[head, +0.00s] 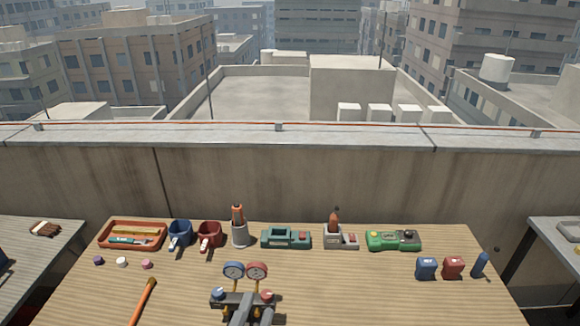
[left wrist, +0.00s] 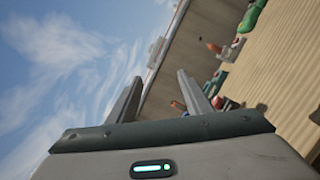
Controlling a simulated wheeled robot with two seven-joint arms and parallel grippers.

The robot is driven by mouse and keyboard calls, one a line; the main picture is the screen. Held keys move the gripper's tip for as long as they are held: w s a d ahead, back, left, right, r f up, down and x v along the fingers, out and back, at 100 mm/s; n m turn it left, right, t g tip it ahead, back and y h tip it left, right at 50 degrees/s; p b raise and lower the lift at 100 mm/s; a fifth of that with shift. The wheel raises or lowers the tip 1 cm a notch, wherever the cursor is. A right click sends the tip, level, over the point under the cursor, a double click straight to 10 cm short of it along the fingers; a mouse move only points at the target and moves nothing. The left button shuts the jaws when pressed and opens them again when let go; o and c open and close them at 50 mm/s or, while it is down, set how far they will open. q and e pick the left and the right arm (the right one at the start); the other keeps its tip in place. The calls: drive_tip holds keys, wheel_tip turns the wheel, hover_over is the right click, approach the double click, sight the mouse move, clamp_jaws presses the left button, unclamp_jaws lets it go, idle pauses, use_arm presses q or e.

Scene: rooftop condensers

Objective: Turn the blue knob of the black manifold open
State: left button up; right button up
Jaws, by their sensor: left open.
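The black manifold (head: 231,298) is at the front middle of the table in the head view, with a blue-faced and a red-faced gauge above it. Its blue knob (head: 218,293) is at the left end and a red knob (head: 266,295) is at the right end. My left gripper (head: 252,312) comes in at the bottom edge and overlaps the manifold's middle and right part, to the right of the blue knob. I cannot tell whether it touches. In the left wrist view my left gripper (left wrist: 160,76) is open, with nothing between its fingers. My right gripper is not seen.
Behind the manifold stand an orange tray (head: 103,243), a blue cup (head: 180,232), a red cup (head: 209,233), a grey holder (head: 240,236) and a green tool (head: 381,241). An orange-handled stick (head: 146,297) lies left. The table right of the manifold is mostly clear.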

use_arm(q)
drive_tip(key=s+d+f+m+g+h, duration=0.1)
drive_tip(key=s+f+m+g+h, duration=0.2)
drive_tip(key=s+f+m+g, duration=0.95)
drive_tip(key=s+a+f+m+g+y, duration=0.25)
drive_tip(key=s+a+m+y, duration=0.2)
drive_tip(key=a, duration=0.35)
drive_tip(key=s+a+f+m+g+y, duration=0.1)
drive_tip(key=s+a+f+m+y, duration=0.4)
drive_tip(key=a, duration=0.4)
wheel_tip(320, 180, down, 30)
drive_tip(key=m+h+b, duration=0.1)
drive_tip(key=h+b, duration=0.1)
drive_tip(key=b, duration=0.3)
drive_tip(key=s+a+f+g+b, duration=0.1)
drive_tip(key=s+f+b, duration=0.1)
drive_tip(key=s+f, duration=0.7)
drive_tip(key=s+a+f+g+b, duration=0.1)
drive_tip(key=s+f+b, duration=0.2)
drive_tip(key=s+f, duration=0.7)
wheel_tip(320, 180, down, 6)
drive_tip(key=shift+s+a+r+m+y, duration=0.25)
drive_tip(key=shift+s+m+y, duration=0.05)
drive_tip(key=shift+y, duration=0.05)
